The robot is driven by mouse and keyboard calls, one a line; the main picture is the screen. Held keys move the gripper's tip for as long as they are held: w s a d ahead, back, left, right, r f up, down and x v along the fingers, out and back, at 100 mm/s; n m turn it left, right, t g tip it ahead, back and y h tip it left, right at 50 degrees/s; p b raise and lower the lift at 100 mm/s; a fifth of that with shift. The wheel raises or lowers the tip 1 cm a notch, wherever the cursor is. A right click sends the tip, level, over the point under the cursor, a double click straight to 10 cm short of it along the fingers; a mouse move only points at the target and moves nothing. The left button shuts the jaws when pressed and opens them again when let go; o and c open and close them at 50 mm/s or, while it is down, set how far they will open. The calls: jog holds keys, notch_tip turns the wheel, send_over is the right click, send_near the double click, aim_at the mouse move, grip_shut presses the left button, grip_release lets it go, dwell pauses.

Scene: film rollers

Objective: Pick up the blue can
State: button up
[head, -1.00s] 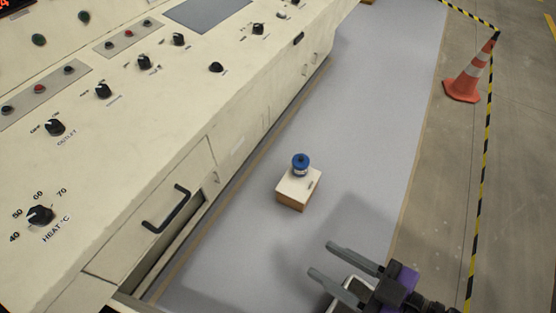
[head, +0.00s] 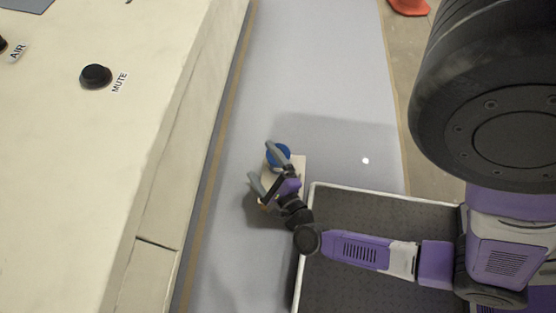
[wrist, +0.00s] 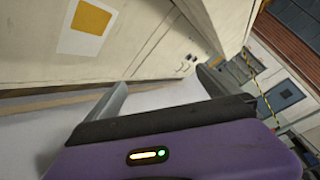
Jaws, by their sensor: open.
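The blue can (head: 284,150) stands on a small pale box (head: 299,168) on the grey floor strip, in the head view. My gripper (head: 261,162) is open, over the near left side of the box. One finger crosses in front of the can and hides part of it; I cannot tell how far apart they are in height. The other finger lies to the left of the box. In the wrist view my gripper (wrist: 163,88) is open with nothing visible between its fingers, and the can does not show.
The cream control console (head: 150,150) runs along the left. My dark tray-like base and purple arm fill the right. An orange cone (head: 409,6) stands at the top right. The floor strip (head: 320,70) beyond the box is clear.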

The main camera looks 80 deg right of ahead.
aim_at(278, 167)
jog(key=d+f+m+g+b, duration=0.3)
jog(key=f+m, duration=0.3)
jog(key=f, duration=0.2)
jog(key=s+d+f+m+g+b, duration=0.1)
jog(key=d+f+m+g+b, duration=0.2)
jog(key=f+m, duration=0.3)
jog(key=s+d+f+m+g+h+b, duration=0.1)
jog(key=d+f+m+g+b, duration=0.2)
jog(key=f, duration=0.8)
jog(key=shift+d+f+m+g+b, duration=0.2)
jog(key=shift+m+g+b, duration=0.1)
jog(key=shift+m, duration=0.4)
jog(key=shift+d+f+m+g+b, duration=0.1)
jog(key=shift+f+m+g+b, duration=0.15)
jog(key=shift+m, duration=0.45)
jog(key=shift+d+f, duration=0.15)
jog(key=shift+d, duration=0.2)
jog(key=b+x, duration=0.3)
jog(key=x, duration=0.3)
jog(key=shift+w+d, duration=0.1)
jog(key=shift+d, duration=0.3)
jog(key=c, duration=1.5)
